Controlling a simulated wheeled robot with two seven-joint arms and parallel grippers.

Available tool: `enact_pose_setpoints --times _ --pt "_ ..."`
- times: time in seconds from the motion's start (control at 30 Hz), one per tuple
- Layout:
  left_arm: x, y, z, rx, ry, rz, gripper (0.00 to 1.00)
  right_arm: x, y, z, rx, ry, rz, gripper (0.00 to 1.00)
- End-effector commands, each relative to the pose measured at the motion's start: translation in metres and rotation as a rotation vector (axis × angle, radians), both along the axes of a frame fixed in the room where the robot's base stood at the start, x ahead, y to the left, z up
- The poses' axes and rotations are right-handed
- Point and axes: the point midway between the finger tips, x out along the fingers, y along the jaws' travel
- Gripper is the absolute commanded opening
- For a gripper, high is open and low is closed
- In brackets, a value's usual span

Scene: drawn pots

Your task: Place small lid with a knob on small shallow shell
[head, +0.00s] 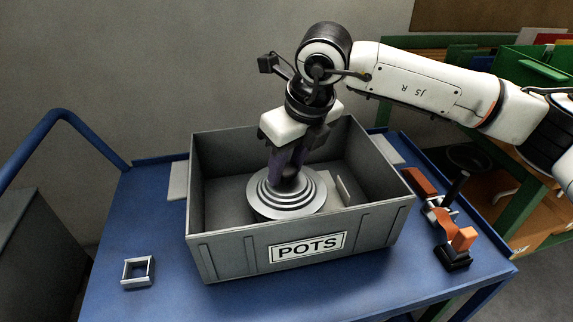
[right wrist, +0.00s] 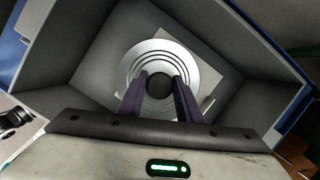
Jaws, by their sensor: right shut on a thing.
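My right gripper (head: 288,172) reaches down into the grey POTS box and is shut on the dark knob (right wrist: 159,87) of a round silver lid with stepped rings (head: 262,198). In the right wrist view the lid (right wrist: 137,66) lies between and below the two purple-grey fingers (right wrist: 160,90). The lid looks level, low inside the box. I cannot make out the shallow shell as a separate piece; whatever is under the lid is hidden by it and by the box's front wall. My left gripper is out of view.
The grey POTS box (head: 220,262) stands on a blue table (head: 165,285), its walls around the gripper. A pale flat piece (head: 344,190) shows inside at right. A small square frame (head: 138,271) lies left; an orange and black clamp-like tool (head: 447,228) lies right.

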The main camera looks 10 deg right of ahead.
Motion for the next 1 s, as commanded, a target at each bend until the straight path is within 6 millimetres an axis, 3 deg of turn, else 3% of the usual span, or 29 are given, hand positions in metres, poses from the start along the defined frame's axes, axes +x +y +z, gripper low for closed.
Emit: enact_pose_setpoints --times 0.33,0.37,0.5,0.83,1.0 --pt "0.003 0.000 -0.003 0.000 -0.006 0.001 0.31 0.000 0.000 -0.005 0.000 -0.001 0.000 0.07" --pt "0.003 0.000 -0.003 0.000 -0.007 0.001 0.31 0.000 0.000 -0.005 0.000 -0.001 0.000 0.34" --pt "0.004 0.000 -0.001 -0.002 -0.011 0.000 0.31 0.000 0.000 -0.005 0.000 -0.001 0.000 0.54" --pt "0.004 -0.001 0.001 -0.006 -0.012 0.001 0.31 0.000 0.000 -0.005 0.000 0.001 0.000 0.54" --pt "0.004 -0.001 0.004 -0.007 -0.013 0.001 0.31 -0.006 -0.003 0.020 0.000 -0.004 0.002 0.54"
